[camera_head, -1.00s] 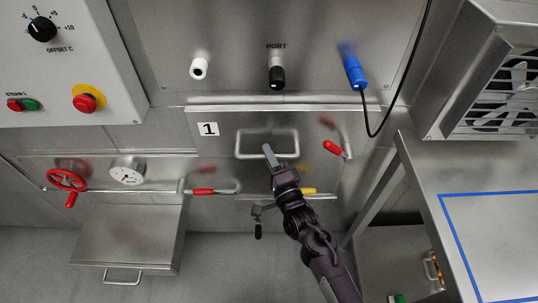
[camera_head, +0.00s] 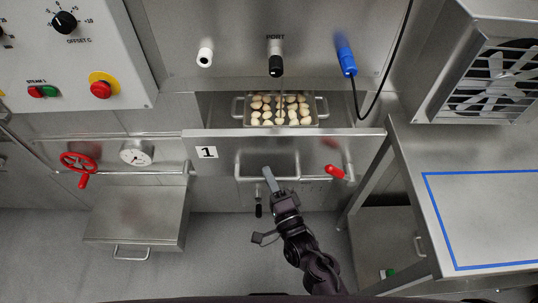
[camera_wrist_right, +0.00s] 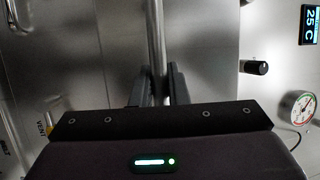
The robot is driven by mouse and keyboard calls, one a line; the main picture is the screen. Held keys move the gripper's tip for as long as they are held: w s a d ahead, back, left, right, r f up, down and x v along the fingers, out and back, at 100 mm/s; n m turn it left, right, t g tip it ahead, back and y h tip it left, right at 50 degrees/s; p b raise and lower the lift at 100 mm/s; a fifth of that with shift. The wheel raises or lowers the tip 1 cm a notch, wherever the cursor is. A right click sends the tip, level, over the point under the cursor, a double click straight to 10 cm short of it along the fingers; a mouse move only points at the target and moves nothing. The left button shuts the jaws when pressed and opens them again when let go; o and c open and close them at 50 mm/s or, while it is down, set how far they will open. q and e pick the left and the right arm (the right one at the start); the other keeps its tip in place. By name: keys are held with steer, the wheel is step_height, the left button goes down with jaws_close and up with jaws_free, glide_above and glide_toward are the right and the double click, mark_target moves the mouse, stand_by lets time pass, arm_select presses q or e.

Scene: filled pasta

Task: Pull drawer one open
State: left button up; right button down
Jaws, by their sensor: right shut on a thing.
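Drawer one, with its front (camera_head: 225,163) marked by a "1" label (camera_head: 207,152), stands partly open. My right gripper (camera_head: 268,177) is shut on the handle's bar, towards the middle of the handle. In the right wrist view the handle bar (camera_wrist_right: 156,45) runs between the two fingers (camera_wrist_right: 162,85). Inside the open drawer a metal tray (camera_head: 322,108) holds several pale filled pasta pieces (camera_head: 280,108). My left gripper is not in view.
A red-tipped latch lever (camera_head: 337,171) sits at the drawer front's right. A red valve wheel (camera_head: 79,162) and a gauge (camera_head: 137,152) are at left. A steel table with a blue-taped rectangle (camera_head: 430,213) is at right. A blue plug with cable (camera_head: 346,60) hangs above.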

steer(key=s+p, duration=0.4)
steer(key=s, duration=1.4)
steer(key=shift+s+p, duration=0.3)
steer(key=shift+p, duration=0.05)
steer(key=c, duration=1.4)
jaws_free()
steer(key=b+v, duration=0.2)
steer(key=v, duration=0.5)
steer(key=shift+s+d, duration=0.15)
steer(key=shift+s, duration=0.25)
steer(key=shift+f, duration=0.1)
